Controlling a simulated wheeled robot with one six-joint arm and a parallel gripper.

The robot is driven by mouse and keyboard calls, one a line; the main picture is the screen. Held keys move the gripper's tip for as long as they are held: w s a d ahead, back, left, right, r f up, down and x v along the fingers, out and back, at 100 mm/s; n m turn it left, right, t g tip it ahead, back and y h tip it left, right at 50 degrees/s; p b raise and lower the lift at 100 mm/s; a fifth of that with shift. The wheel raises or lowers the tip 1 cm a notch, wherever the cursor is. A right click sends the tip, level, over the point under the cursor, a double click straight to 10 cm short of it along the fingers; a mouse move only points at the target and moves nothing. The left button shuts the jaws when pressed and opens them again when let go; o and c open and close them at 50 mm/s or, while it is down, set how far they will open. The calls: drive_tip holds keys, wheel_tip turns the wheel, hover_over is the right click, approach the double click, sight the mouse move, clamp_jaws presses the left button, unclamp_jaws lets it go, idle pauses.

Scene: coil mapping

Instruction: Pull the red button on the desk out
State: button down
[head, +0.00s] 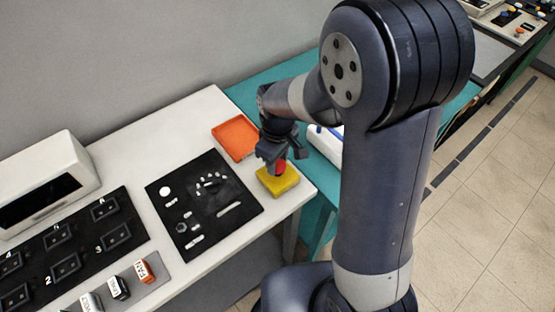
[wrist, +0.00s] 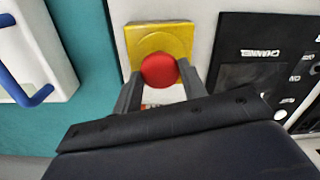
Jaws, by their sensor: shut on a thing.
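The red button (head: 280,167) sits on a yellow box (head: 276,182) near the right corner of the white desk (head: 215,109). In the wrist view the round red button (wrist: 160,70) shows between the two fingers, in front of the yellow box (wrist: 143,38). My gripper (head: 280,162) reaches down over the box from above. In the wrist view my gripper (wrist: 161,88) has a finger on each side of the button and is shut on it. The underside of the button is hidden.
An orange tray (head: 236,137) stands close behind the yellow box. A black panel (head: 203,203) with knobs and sliders lies to its left. A white case with a blue handle (wrist: 28,92) stands on the teal table (wrist: 92,40) beside the desk.

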drive_tip(key=c, duration=0.8)
unclamp_jaws()
drive_tip(key=shift+r, duration=0.1)
drive_tip(key=shift+c, duration=0.2)
wheel_tip(320, 180, up, 11)
drive_tip(key=shift+b, duration=0.35)
wheel_tip(320, 180, down, 13)
drive_tip(key=shift+r, duration=0.8)
drive_tip(key=shift+f, duration=0.1)
